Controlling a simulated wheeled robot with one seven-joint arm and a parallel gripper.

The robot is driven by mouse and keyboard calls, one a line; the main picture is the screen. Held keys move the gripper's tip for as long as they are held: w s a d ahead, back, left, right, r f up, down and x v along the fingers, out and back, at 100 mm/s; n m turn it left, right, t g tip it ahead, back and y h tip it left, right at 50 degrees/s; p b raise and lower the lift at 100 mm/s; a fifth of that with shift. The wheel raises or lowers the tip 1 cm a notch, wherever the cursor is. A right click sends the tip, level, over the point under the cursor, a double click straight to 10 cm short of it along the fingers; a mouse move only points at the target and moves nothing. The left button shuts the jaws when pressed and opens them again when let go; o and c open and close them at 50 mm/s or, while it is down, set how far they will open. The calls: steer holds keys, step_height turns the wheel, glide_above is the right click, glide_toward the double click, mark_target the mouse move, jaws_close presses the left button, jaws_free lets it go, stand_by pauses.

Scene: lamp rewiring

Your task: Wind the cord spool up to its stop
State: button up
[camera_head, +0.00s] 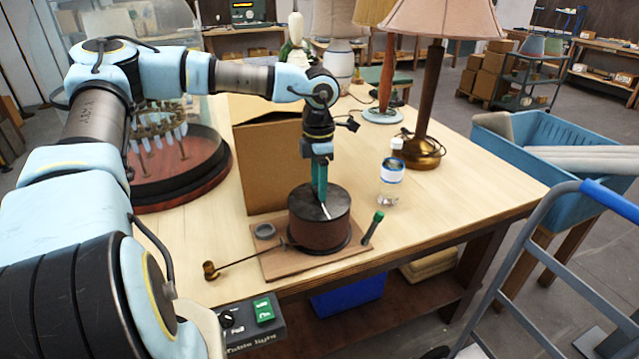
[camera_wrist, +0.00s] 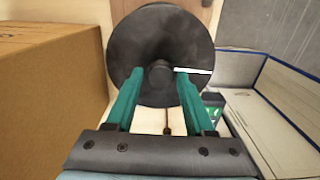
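The cord spool (camera_head: 320,224) is a dark brown drum with a black top, standing upright on a wooden base board (camera_head: 285,262). A white line on its top points toward the front right in the head view. My gripper (camera_head: 320,196) points straight down over the middle of the spool. In the wrist view, its two green fingers (camera_wrist: 159,72) are apart, on either side of a dark raised knob on the spool's top (camera_wrist: 150,30). I cannot tell whether they touch the knob. A thin rod with a brass end (camera_head: 210,271) reaches left from the spool.
A dark post with a green top (camera_head: 372,228) stands at the board's right, and a grey ring (camera_head: 264,231) lies at its left. A cardboard box (camera_head: 265,165) stands close behind. A clear bottle (camera_head: 391,182) and lamps (camera_head: 425,150) stand right and behind. The table's right front is clear.

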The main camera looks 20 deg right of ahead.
steer(key=shift+o, duration=1.1)
steer(key=shift+d+r, duration=0.1)
step_height(320, 180, up, 11)
steer(key=b, duration=0.1)
steer(key=shift+f, duration=0.2)
